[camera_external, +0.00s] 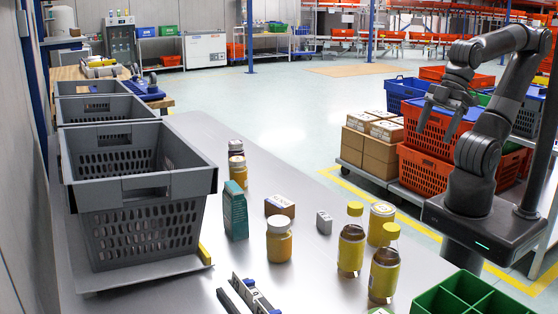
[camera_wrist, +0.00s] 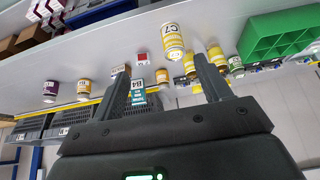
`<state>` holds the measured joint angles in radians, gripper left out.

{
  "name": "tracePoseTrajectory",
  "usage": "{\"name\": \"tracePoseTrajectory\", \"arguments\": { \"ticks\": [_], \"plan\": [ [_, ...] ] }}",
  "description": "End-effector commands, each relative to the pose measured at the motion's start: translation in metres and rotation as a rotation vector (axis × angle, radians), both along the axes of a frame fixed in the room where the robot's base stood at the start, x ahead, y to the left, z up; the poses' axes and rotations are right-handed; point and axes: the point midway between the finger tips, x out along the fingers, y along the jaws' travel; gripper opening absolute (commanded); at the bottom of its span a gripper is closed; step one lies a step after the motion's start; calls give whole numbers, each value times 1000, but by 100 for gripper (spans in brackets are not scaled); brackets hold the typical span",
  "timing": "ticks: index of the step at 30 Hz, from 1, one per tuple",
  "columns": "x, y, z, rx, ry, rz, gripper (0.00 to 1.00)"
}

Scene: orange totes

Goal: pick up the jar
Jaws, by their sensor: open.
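A jar (camera_external: 279,243) with a pale lid and orange-yellow contents stands upright on the grey table, right of the teal box (camera_external: 235,210). A small orange-yellow jar (camera_wrist: 163,78) shows between my fingers in the wrist view; I cannot tell for sure that it is the same one. My gripper (camera_external: 440,120) is raised at the right, well away from the table jars, open and empty. Two more small jars (camera_external: 237,165) stand behind the teal box.
Grey baskets (camera_external: 135,188) line the table's left side. Two yellow-capped bottles (camera_external: 351,250) and a yellow can (camera_external: 381,220) stand at the right. A small brown box (camera_external: 279,206) is behind the jar. A green divided crate (camera_external: 470,300) is at the front right.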

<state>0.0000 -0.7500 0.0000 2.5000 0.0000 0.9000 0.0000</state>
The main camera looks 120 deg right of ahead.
Motion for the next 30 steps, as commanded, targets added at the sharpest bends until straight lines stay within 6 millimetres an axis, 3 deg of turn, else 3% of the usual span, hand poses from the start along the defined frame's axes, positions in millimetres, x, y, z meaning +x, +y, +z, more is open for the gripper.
{"name": "tracePoseTrajectory", "arguments": {
  "ticks": [7, 11, 20, 30],
  "plan": [
    [2, 0, 0, 1, -1, -5, 71],
    [18, 0, -4, 9, -13, -65, 71],
    [110, -5, -34, 124, -114, -382, 71],
    [206, -15, -91, 419, -231, -721, 71]
  ]
}}
